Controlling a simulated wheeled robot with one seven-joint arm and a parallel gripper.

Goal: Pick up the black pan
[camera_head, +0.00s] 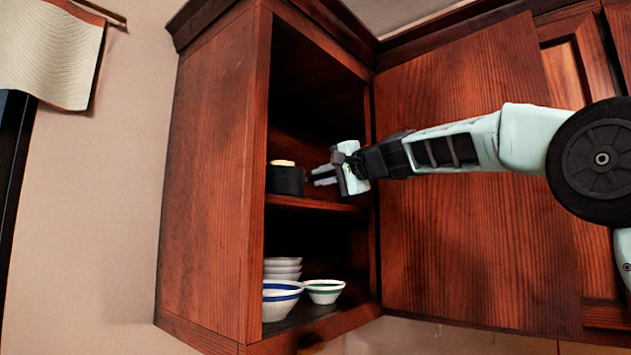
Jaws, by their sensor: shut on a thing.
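The black pan (286,181) is at the left of the upper shelf in the open cabinet, with a small cream-coloured thing (282,163) showing at its top. My gripper (316,178) reaches in from the right, just right of the pan. It is shut on the pan at its right side, where a short dark handle seems to be. The fingertips are small here and partly hide the grip. I cannot tell whether the pan touches the shelf.
The upper shelf (315,204) runs under the pan. Below it stand stacked white bowls (283,268), a blue-striped bowl (281,300) and a green-striped bowl (324,291). The open cabinet door (470,240) is at the right, behind my arm. The cabinet's left wall (215,180) is close to the pan.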

